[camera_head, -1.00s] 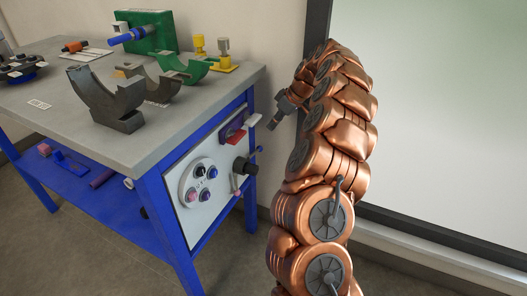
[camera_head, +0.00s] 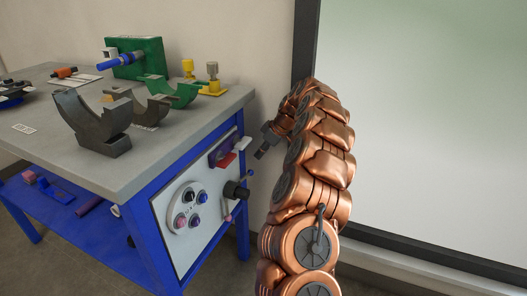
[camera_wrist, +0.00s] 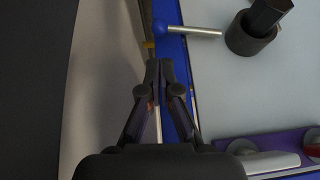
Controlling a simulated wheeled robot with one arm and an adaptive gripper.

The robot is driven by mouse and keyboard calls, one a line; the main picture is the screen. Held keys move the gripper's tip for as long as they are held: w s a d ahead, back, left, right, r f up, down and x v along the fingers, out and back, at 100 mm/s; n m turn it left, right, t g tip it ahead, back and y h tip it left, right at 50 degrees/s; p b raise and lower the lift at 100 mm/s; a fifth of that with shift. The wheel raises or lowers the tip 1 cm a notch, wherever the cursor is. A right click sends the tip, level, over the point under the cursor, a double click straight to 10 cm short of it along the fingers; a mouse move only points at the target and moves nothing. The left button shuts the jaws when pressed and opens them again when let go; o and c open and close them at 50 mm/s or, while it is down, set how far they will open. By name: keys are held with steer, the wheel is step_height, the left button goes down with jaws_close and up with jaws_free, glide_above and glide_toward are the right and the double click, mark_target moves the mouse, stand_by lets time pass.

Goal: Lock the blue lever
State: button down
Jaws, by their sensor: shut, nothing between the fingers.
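A lever with a blue ball end (camera_wrist: 160,27) and a silver rod (camera_wrist: 195,32) shows at the top of the wrist view. Its rod points right toward a black cylindrical fitting (camera_wrist: 250,35) on the pale panel. In the head view the blue ball (camera_head: 250,173) is small at the cart's right edge. My gripper (camera_wrist: 159,68) is shut and empty, with its fingertips below the ball in the wrist view and apart from it. In the head view my gripper (camera_head: 260,151) is above and right of the ball, beside the cart.
The blue cart's control panel (camera_head: 165,205) carries several knobs, a black fitting (camera_head: 236,190) and a purple-red part (camera_head: 224,153). Dark and green pipe cradles stand on the grey top (camera_head: 50,145). A wall and whiteboard (camera_head: 420,120) stand behind my arm.

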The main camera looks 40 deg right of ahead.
mark_target(245, 177)
steer(key=b+x, duration=0.1)
steer(key=x, duration=0.5)
steer(key=shift+f, duration=0.2)
